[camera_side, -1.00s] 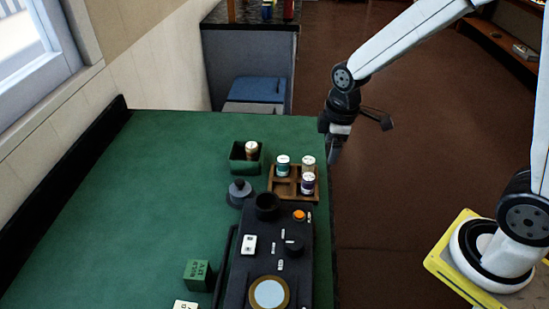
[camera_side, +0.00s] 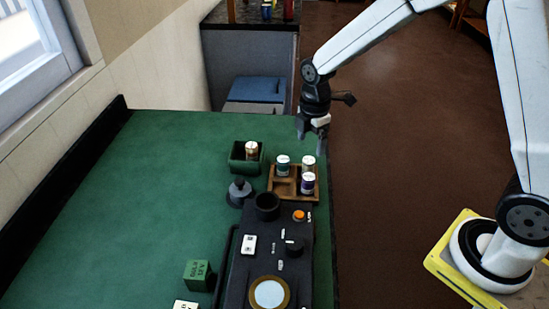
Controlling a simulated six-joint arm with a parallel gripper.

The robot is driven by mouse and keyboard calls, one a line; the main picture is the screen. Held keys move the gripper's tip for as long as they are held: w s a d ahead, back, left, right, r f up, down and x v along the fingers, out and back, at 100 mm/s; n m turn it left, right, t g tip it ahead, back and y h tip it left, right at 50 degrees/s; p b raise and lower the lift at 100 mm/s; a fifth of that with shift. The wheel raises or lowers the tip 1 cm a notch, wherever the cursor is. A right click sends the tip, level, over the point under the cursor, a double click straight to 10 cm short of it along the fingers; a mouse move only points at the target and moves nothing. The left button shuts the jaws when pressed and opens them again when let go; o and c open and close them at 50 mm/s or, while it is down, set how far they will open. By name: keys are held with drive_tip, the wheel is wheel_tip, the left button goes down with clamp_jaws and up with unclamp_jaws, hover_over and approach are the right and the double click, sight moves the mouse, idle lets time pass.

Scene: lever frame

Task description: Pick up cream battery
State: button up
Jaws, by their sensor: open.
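A wooden tray with compartments (camera_side: 284,196) stands at the table's right edge and holds three batteries. The cream battery (camera_side: 308,163) is upright in its back right compartment, with a white top. A teal battery (camera_side: 283,166) is to its left and a purple one (camera_side: 308,184) is in front of it. My gripper (camera_side: 311,140) is open and empty, pointing down. In the picture it appears just above the cream battery; its exact height and distance cannot be told.
A green box (camera_side: 236,163) left of the tray holds a tan battery with a white top (camera_side: 251,150). A dark device (camera_side: 263,245) with a black cup (camera_side: 267,206) stands in front. A grey knobbed piece (camera_side: 239,190) and a green block (camera_side: 198,275) are left. The left table is clear.

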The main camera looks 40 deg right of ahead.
sight(309, 159)
drive_tip(key=shift+f, duration=0.65)
drive_tip(key=shift+f, duration=0.1)
drive_tip(key=shift+f, duration=2.5)
clamp_jaws()
